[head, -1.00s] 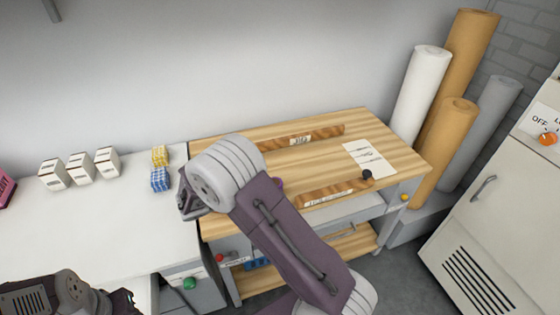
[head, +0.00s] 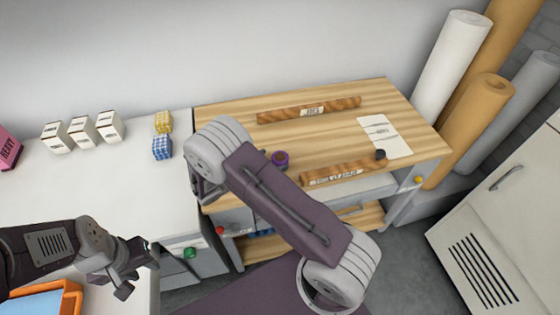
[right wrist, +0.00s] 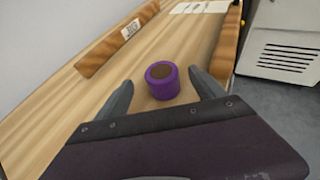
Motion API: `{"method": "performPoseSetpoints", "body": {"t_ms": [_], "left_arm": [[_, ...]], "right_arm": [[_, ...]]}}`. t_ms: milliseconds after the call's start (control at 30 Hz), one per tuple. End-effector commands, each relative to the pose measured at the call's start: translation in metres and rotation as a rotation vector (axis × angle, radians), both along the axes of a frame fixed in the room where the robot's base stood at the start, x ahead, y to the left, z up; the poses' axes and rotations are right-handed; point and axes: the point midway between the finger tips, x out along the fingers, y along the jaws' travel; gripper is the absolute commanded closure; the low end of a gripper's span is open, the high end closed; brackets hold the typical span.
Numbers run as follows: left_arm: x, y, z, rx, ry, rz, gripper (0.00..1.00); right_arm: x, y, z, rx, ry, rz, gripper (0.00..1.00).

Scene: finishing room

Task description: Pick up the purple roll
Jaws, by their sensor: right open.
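The purple roll (head: 281,159) stands on the wooden bench top, beside my right arm in the head view. In the right wrist view the purple roll (right wrist: 162,88) is upright with a brown core on top. My right gripper (right wrist: 160,76) is open, one finger to each side of the roll's near part in the picture; I see no contact. In the head view my right gripper (head: 203,190) is partly hidden by its own arm. My left gripper (head: 138,273) hangs low at the left, away from the roll; its jaw opening is unclear.
Two labelled wooden strips (head: 310,109) and (head: 345,173) lie behind and in front of the roll. A paper sheet (head: 384,136) and a black knob-like piece (head: 380,154) are further right. White boxes (head: 82,131) and small yellow and blue blocks (head: 162,147) stand on the left counter.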

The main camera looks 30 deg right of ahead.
Motion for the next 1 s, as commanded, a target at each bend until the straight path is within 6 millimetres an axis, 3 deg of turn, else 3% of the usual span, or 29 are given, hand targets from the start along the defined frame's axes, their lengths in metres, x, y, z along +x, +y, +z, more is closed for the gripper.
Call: {"method": "performPoseSetpoints", "body": {"t_ms": [233, 500, 533, 767, 1000], "left_arm": [[0.000, 0.000, 0.003, 0.000, 0.000, 0.000, 0.64], [0.000, 0.000, 0.003, 0.000, 0.000, 0.000, 0.64], [0.000, 0.000, 0.003, 0.000, 0.000, 0.000, 0.64], [0.000, 0.000, 0.003, 0.000, 0.000, 0.000, 0.64], [0.000, 0.000, 0.003, 0.000, 0.000, 0.000, 0.64]], "right_arm": [[0.009, -0.038, -0.019, -0.001, 0.002, -0.006, 0.21], [0.012, -0.043, -0.022, 0.001, 0.001, -0.002, 0.21], [0.012, -0.043, -0.022, 0.001, 0.001, -0.002, 0.24], [0.012, -0.043, -0.022, 0.001, 0.001, -0.002, 0.88], [0.012, -0.043, -0.021, 0.001, 0.001, -0.003, 0.90]]}}
